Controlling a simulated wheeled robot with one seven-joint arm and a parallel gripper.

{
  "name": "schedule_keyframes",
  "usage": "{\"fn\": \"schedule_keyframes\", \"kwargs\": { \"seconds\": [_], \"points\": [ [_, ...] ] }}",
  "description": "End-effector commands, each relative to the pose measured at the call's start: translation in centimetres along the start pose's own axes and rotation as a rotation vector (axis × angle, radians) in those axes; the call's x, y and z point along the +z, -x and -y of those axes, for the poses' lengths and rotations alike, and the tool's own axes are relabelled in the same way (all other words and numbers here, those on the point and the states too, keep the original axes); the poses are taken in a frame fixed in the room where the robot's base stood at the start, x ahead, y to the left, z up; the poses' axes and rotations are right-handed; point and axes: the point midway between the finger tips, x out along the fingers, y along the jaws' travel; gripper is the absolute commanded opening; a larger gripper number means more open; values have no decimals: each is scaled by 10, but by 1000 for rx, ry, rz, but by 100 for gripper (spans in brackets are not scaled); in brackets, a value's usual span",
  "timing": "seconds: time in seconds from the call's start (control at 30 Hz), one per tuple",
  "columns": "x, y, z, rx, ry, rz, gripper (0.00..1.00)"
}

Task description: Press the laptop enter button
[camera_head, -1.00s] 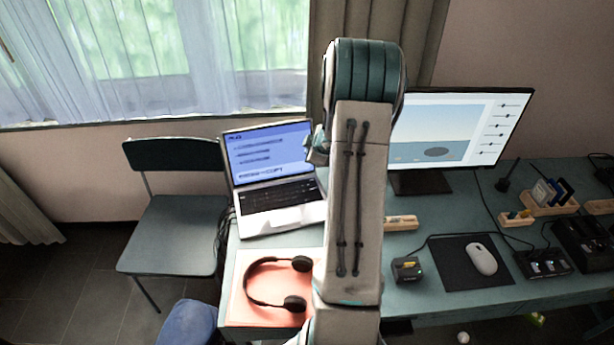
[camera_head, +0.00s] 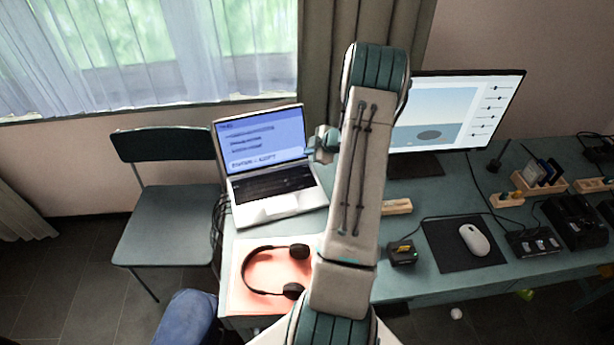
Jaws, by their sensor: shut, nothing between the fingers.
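The laptop (camera_head: 276,207) stands open at the left end of the desk, its lit blue screen (camera_head: 262,140) showing lines of text. Its dark keyboard (camera_head: 272,183) faces me; the enter key is too small to pick out. My gripper (camera_head: 313,149) shows only in part, at the left of my raised arm, by the right edge of the laptop screen. It is shut and empty. It appears above the keyboard's right side in the picture; its height over the keys cannot be told. My arm hides the desk just right of the laptop.
Black headphones (camera_head: 247,274) lie on a reddish pad (camera_head: 238,292) in front of the laptop. A monitor (camera_head: 450,112), a mouse (camera_head: 474,240) on a dark mat and small desk items stand to the right. A chair (camera_head: 168,238) stands left of the desk (camera_head: 408,284).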

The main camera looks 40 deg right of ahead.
Motion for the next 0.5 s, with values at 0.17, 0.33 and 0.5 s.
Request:
{"fn": "schedule_keyframes", "kwargs": {
  "seconds": [0.17,0.33,0.5],
  "points": [
    [10,-14,10,-1,1,0,0],
    [20,-28,20,-1,1,0,0],
    [30,-42,30,0,0,0,0]
  ]
}}
